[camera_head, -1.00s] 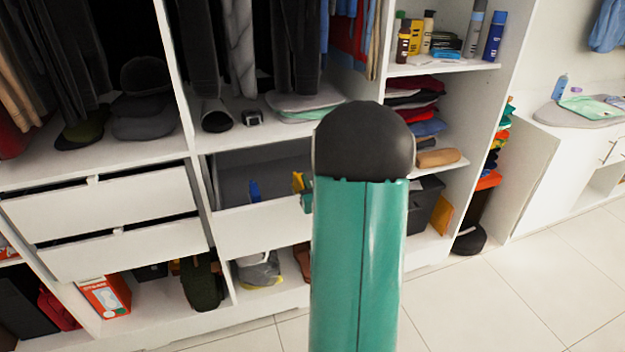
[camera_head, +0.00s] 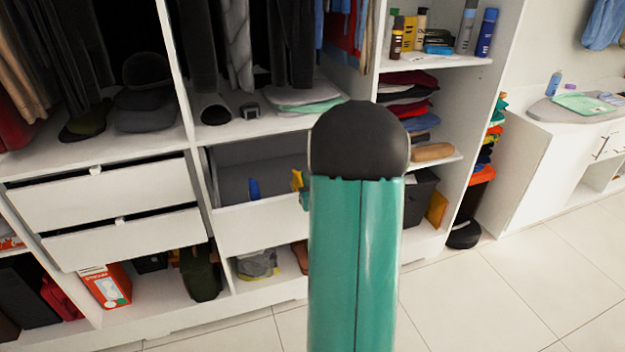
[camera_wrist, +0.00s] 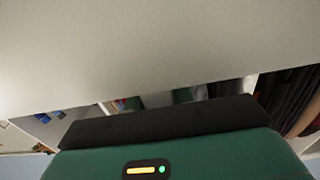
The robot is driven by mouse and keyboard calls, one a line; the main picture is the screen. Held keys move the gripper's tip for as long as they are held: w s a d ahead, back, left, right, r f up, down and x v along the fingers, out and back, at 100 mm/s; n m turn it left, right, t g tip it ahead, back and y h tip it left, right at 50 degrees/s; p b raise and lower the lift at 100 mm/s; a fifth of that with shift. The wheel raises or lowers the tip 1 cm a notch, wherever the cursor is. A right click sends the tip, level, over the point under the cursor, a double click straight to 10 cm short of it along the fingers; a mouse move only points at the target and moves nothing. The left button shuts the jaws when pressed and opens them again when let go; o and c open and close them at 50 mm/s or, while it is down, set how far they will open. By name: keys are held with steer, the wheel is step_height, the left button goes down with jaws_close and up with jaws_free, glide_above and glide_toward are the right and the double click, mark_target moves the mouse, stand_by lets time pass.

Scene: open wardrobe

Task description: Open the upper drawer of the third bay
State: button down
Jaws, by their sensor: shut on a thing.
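The upper drawer (camera_head: 255,222) of the bay left of my arm stands pulled out. Its white front is tilted in the picture, and its grey inside is open to view. A small blue thing shows in it. In the wrist view a broad pale panel, apparently the drawer front (camera_wrist: 130,50), lies close across my gripper (camera_wrist: 175,124). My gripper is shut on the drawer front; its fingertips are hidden. In the head view my teal arm covers the right part of the drawer. Small yellow and teal pieces show at the arm's left edge; I cannot tell what they belong to.
Two white drawers (camera_head: 105,192) fill the bay to the left. Below the open drawer is a compartment with a grey bag (camera_head: 257,264). Shelves of folded clothes (camera_head: 410,95) and bottles stand to the right. The tiled floor (camera_head: 480,300) at right is clear.

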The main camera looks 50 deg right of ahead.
steer(key=c, duration=1.2)
jaws_free()
steer(key=v, duration=0.7)
steer(key=shift+s+a, duration=0.15)
steer(key=shift+s, duration=0.1)
